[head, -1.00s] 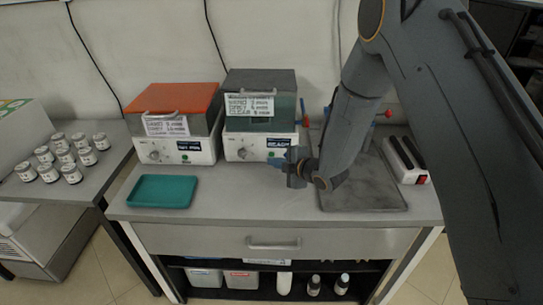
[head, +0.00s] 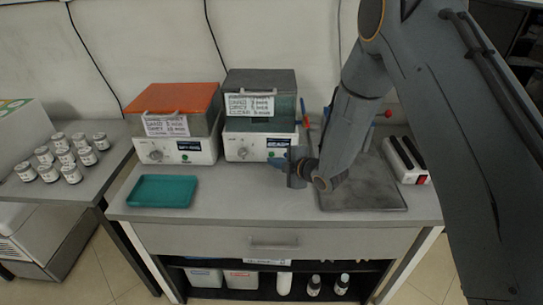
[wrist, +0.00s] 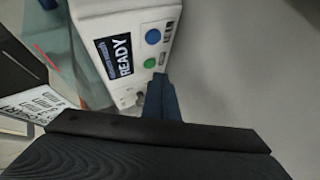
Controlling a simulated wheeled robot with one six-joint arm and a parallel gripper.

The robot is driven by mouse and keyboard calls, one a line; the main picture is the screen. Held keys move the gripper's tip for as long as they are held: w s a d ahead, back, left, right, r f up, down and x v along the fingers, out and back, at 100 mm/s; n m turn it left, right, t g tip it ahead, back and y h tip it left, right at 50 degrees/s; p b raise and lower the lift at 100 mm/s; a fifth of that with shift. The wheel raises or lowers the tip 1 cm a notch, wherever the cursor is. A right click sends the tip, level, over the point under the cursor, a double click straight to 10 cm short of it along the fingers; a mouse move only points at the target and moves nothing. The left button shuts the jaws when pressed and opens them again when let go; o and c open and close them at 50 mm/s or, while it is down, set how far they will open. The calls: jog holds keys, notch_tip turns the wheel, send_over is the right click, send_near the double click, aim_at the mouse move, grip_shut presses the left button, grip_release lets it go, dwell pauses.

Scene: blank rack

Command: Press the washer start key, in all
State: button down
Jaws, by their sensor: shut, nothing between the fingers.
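Two white-fronted machines stand side by side: one with an orange lid (head: 177,98) and one with a dark grey lid (head: 260,80). My gripper (head: 277,162) is at the front of the grey-lidded machine, at its lower right. In the wrist view its panel has a display (wrist: 116,57) reading READY, a green key (wrist: 150,63) and a blue key (wrist: 153,36). My shut, empty fingers (wrist: 160,82) point at the panel close to the green key. I cannot tell whether they touch it. Key labels are too small to read.
A teal tray (head: 162,191) lies on the bench at left. A dark grey slab (head: 375,185) lies under my arm. A white block with black slots (head: 405,158) stands at right. Several jars (head: 73,173) stand on the left side table. The bench front between tray and slab is clear.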

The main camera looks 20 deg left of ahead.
jog(key=shift+w, duration=0.4)
jog(key=shift+w+a+b, duration=0.15)
jog(key=shift+w+b, duration=0.25)
jog(key=shift+b, duration=0.1)
dwell(0.7)
jog(key=shift+s, duration=0.1)
jog(key=shift+s+d, duration=0.2)
jog(key=shift+s, duration=0.5)
jog(key=shift+s, duration=0.1)
jog(key=shift+s+d+p, duration=0.2)
jog(key=shift+s+p, duration=0.15)
jog(key=shift+s, duration=0.45)
jog(key=shift+s+d+p, duration=0.15)
jog(key=shift+s+p, duration=0.15)
jog(key=shift+s, duration=0.45)
jog(key=shift+s+d+p, duration=0.2)
jog(key=shift+s+p, duration=0.15)
jog(key=shift+s, duration=0.45)
